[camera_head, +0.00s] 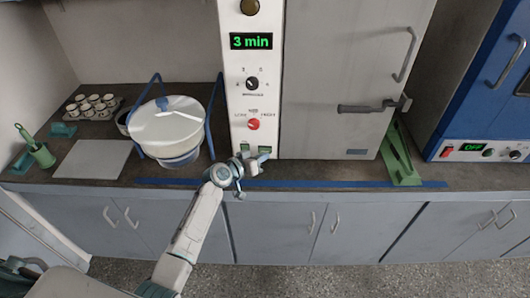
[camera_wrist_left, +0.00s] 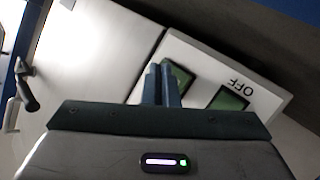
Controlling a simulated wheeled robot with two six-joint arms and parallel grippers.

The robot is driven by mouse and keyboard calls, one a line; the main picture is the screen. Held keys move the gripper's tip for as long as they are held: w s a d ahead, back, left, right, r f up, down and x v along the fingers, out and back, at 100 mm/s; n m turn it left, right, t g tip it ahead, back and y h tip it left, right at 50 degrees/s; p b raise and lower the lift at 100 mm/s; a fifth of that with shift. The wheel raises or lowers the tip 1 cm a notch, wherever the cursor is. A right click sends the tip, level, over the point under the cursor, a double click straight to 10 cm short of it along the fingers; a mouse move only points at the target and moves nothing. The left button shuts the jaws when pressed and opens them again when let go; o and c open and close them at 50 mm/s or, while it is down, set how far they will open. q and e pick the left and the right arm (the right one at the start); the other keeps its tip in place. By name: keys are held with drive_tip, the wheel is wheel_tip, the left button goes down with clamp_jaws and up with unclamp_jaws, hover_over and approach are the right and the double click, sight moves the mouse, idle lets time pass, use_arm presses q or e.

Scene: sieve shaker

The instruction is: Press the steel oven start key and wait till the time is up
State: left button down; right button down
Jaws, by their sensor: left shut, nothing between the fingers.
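The steel oven (camera_head: 345,70) stands at the middle back, with its grey door shut. Its white control panel (camera_head: 239,105) has a display (camera_head: 251,41) reading "3 min" in green. At the panel's foot are small green-faced keys, partly hidden by my left gripper (camera_head: 254,164). In the left wrist view, the shut, empty fingers (camera_wrist_left: 161,84) of that gripper overlap one dark green key (camera_wrist_left: 181,77). A second green key (camera_wrist_left: 229,99), with "OFF" printed upside down beside it, is clear of them. Whether the fingertips touch the key I cannot tell. My right gripper is out of view.
A red knob (camera_head: 253,124) and black knob (camera_head: 252,83) sit above the keys. Left are a white-lidded pot (camera_head: 166,128) in a blue frame, a grey plate (camera_head: 92,160) and several small cups (camera_head: 94,104). A green stand (camera_head: 400,160) and blue oven (camera_head: 480,90) are right.

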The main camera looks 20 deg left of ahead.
use_arm(q)
drive_tip(key=shift+w+a+b, duration=0.15)
drive_tip(key=shift+w+b, duration=0.3)
idle(0.6)
drive_tip(key=shift+s+d+p, duration=0.3)
drive_tip(key=shift+s, duration=0.55)
drive_tip(key=shift+s+d+p, duration=0.2)
drive_tip(key=shift+s+p, duration=0.1)
drive_tip(key=shift+s, duration=0.5)
drive_tip(key=shift+s+d+p, duration=0.2)
drive_tip(key=shift+s+p, duration=0.05)
drive_tip(key=shift+s, duration=0.55)
drive_tip(key=shift+s+d, duration=0.25)
drive_tip(key=shift+s, duration=0.55)
